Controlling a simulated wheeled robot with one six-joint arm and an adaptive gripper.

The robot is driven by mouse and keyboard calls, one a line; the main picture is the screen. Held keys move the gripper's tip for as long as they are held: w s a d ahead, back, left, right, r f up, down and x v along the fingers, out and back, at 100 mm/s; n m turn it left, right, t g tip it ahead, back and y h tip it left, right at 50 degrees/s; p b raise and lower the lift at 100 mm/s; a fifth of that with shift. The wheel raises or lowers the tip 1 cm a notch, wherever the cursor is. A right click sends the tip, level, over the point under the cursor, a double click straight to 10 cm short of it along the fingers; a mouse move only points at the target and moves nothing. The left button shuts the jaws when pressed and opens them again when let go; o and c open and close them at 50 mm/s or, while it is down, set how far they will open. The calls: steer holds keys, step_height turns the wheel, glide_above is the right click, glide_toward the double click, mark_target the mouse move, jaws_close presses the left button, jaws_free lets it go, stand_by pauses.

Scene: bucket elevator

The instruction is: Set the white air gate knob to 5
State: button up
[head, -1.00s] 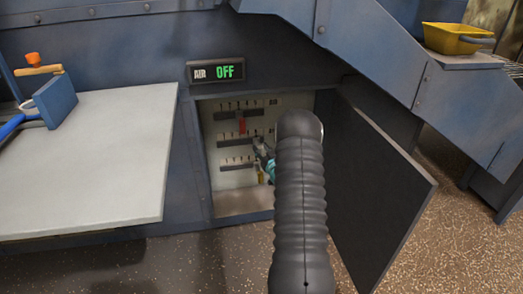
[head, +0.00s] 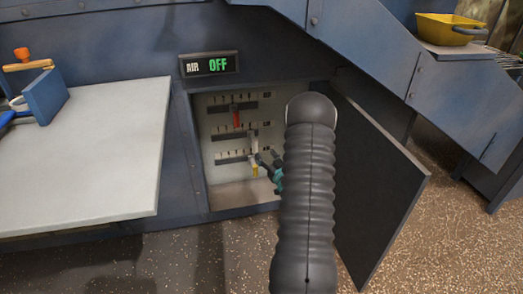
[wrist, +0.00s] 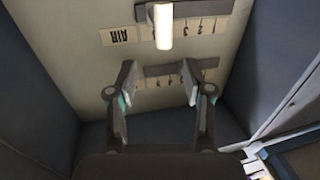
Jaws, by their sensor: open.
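The white air gate knob (head: 252,142) sticks out of the middle of three slotted scales in the open recess. In the wrist view the white knob (wrist: 163,26) stands beside the upside-down AIR label (wrist: 119,35), at the label end of its numbered scale. My gripper (head: 268,166) is at the lower right of the white knob in the head view. In the wrist view my gripper (wrist: 162,80) is open and empty, its fingers apart and below the knob, not touching it.
A red knob (head: 236,118) is on the upper scale and a yellow one (head: 255,166) on the lower, close to my gripper. The dark open door (head: 375,185) bounds the right side. A light table (head: 80,160) stands left.

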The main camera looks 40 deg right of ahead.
steer(key=shift+s+a, duration=0.15)
steer(key=shift+s, duration=0.8)
steer(key=shift+f, duration=0.1)
